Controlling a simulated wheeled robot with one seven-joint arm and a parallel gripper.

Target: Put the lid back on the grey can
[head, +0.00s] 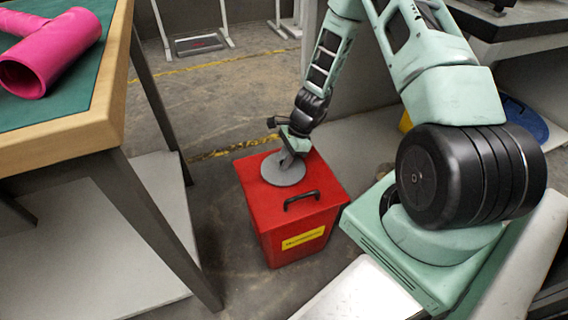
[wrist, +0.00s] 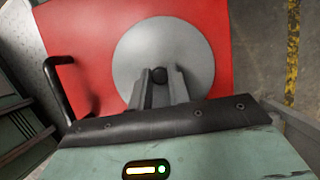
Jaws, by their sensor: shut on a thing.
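The lid is a flat grey disc (head: 275,176) with a small dark knob. It is at the top of a red box, and I cannot tell whether it rests on the box or is just above it. My gripper (head: 289,160) points down at the disc's middle. In the wrist view the two fingers (wrist: 160,76) are shut on the knob, with the grey disc (wrist: 135,50) spread out around them over the red surface. I see no grey can in either view.
The red box (head: 292,226) has a black handle (head: 301,196) and a yellow label (head: 303,238). A green-topped workbench (head: 60,125) with a pink pipe (head: 55,55) stands at left. A blue round thing (head: 525,118) is at right. Floor behind the box is clear.

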